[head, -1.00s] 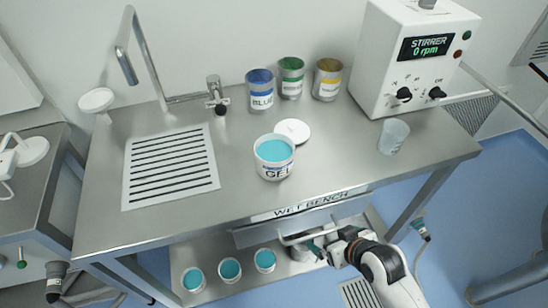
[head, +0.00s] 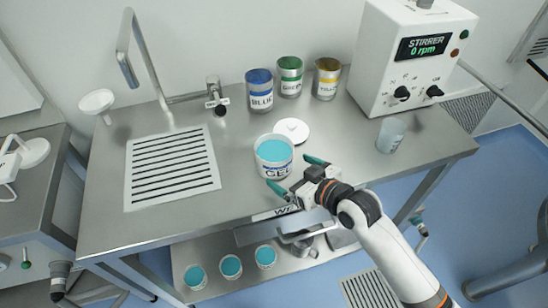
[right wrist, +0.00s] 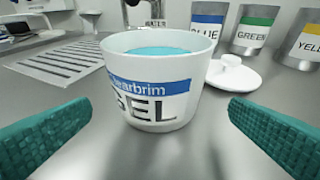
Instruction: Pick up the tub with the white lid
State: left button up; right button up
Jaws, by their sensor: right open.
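The white tub labelled GEL (head: 272,168), with a blue band and turquoise contents, stands upright and uncovered on the steel bench. A flat white lid (head: 291,131) with a knob lies on the bench behind it, to the right. My right gripper (head: 297,176) is open and empty at the bench's front edge, just in front of the tub and to its right. In the right wrist view the tub (right wrist: 157,95) stands ahead between the two teal fingers, with gaps on both sides. The lid (right wrist: 232,76) is beyond it. My left gripper is not seen.
Blue, green and yellow cans (head: 290,80) stand behind, by the wall. A stirrer machine (head: 415,60) and a clear beaker (head: 391,134) are to the right. A tap (head: 216,100) and drain grille (head: 171,167) are left. Several turquoise-filled tubs (head: 231,268) sit on the lower shelf.

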aim_at(265, 156)
jog(key=p+x, duration=0.1)
jog(key=x, duration=0.5)
jog(key=shift+a+r, duration=0.15)
jog(key=shift+s+r, duration=0.1)
jog(key=c, duration=1.2)
